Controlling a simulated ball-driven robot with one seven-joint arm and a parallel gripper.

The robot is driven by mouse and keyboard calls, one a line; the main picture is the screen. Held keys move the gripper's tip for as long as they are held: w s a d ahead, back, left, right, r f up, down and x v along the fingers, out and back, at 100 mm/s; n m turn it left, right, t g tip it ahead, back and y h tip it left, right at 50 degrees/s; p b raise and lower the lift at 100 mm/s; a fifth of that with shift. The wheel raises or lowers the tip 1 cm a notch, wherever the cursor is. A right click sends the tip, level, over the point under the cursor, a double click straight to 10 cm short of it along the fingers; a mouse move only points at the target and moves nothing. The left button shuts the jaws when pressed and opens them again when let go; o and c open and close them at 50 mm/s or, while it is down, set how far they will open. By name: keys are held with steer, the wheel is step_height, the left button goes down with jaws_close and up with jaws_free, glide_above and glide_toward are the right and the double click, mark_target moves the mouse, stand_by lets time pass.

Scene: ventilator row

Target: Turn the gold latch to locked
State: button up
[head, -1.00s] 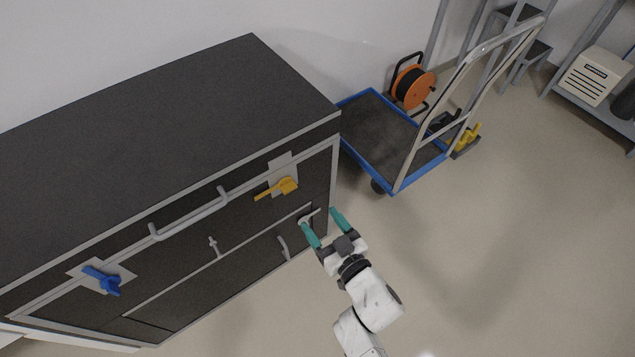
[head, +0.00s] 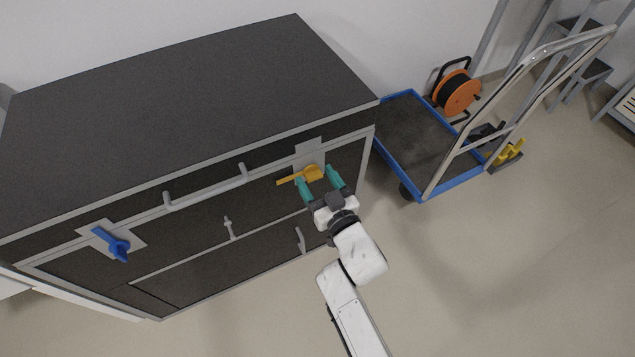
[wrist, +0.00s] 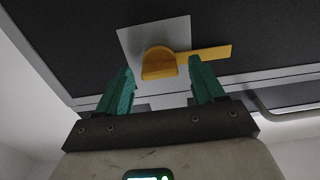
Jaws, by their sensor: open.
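The gold latch (head: 313,173) sits on a light grey plate (head: 308,150) at the upper right of the dark cabinet's front. Its thin arm points left in the head view. In the wrist view the latch's rounded knob (wrist: 158,64) is ahead of and between the fingers, with its flat arm (wrist: 208,54) reaching right. My gripper (head: 319,182) is open, its teal fingers at the latch in the head view. In the wrist view the open gripper (wrist: 163,88) holds nothing. I cannot tell whether a finger touches the latch.
A blue latch (head: 118,246) is at the cabinet's left. A grey bar handle (head: 205,187) lies between the latches, with smaller handles (head: 300,240) below. A blue-edged trolley (head: 420,145) stands right of the cabinet. The floor in front of it is clear.

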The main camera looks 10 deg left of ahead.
steer(key=shift+w, duration=0.1)
steer(key=shift+c, duration=0.3)
jaws_close()
stand_by(0.4)
